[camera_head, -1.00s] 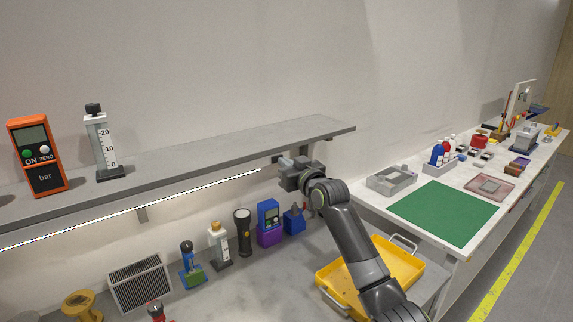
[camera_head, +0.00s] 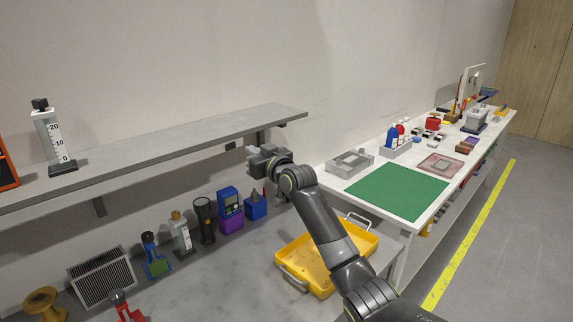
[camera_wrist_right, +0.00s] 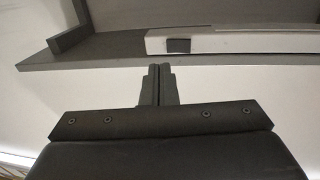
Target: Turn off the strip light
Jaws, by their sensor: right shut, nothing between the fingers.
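The strip light (camera_wrist_right: 250,40) is a pale bar under the shelf in the right wrist view, with a small dark square, which looks like its switch, (camera_wrist_right: 178,45) near its left end. The bar does not glow. In the head view no lit line shows below the shelf (camera_head: 150,150); the bar itself is hidden there. My right gripper (camera_wrist_right: 158,68) is shut and empty, its fingertips close below the bar and slightly left of the dark square. I cannot tell whether they touch. In the head view the right gripper (camera_head: 252,153) is under the shelf's right end. My left gripper is not in view.
Several small devices, including a black flashlight (camera_head: 204,222) and a blue-and-purple meter (camera_head: 231,210), stand on the bench below the shelf. A yellow tray (camera_head: 308,265) lies below my right arm. A white table with a green mat (camera_head: 398,191) is at the right.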

